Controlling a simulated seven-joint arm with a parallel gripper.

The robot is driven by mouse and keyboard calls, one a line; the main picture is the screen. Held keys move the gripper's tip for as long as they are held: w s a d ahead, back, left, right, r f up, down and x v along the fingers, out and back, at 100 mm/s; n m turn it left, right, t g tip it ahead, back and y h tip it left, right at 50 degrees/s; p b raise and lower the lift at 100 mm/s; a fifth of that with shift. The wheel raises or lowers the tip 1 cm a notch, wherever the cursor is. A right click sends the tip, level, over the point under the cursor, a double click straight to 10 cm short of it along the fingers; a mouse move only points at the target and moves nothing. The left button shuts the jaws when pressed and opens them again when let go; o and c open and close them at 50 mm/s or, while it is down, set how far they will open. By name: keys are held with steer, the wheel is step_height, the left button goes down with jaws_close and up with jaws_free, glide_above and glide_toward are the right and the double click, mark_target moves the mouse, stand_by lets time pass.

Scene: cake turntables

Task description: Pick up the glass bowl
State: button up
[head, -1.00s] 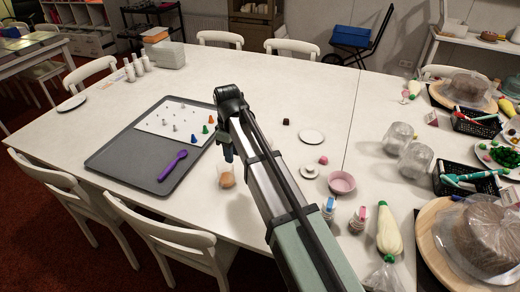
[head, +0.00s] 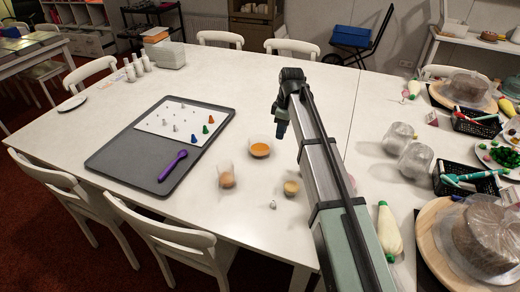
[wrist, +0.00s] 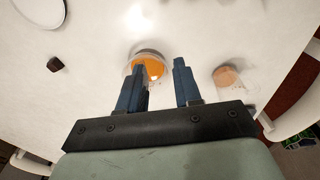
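A clear glass bowl with orange contents (head: 259,148) stands on the white table, right of the grey tray. It also shows in the wrist view (wrist: 148,57), beyond my fingers, its near side partly covered by the left finger. A taller clear glass with brownish-orange contents (head: 226,176) stands nearer the front and left; the wrist view shows it to the right (wrist: 228,76). My gripper (head: 281,131) is to the right of the bowl in the head view and appears above the table. In the wrist view its two blue fingers (wrist: 158,66) are apart with nothing held between them.
A small tan-topped container (head: 291,188) and a tiny grey item (head: 273,205) are near my arm.

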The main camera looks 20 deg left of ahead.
steer(key=w+a+f+n, duration=0.1)
steer(key=f+n, duration=0.3)
steer(key=w+a+f+n, duration=0.1)
steer(key=a+f+n, duration=0.1)
steer(key=f+n, duration=0.2)
steer(key=w+a+f+n+y, duration=0.1)
steer(key=a+f+n, duration=0.1)
steer(key=f+n, duration=0.3)
steer(key=shift+a+n, duration=0.1)
steer(key=shift+n, duration=0.4)
stand_by(0.5)
steer(key=shift+s, duration=0.1)
steer(key=shift+c, duration=0.2)
jaws_close()
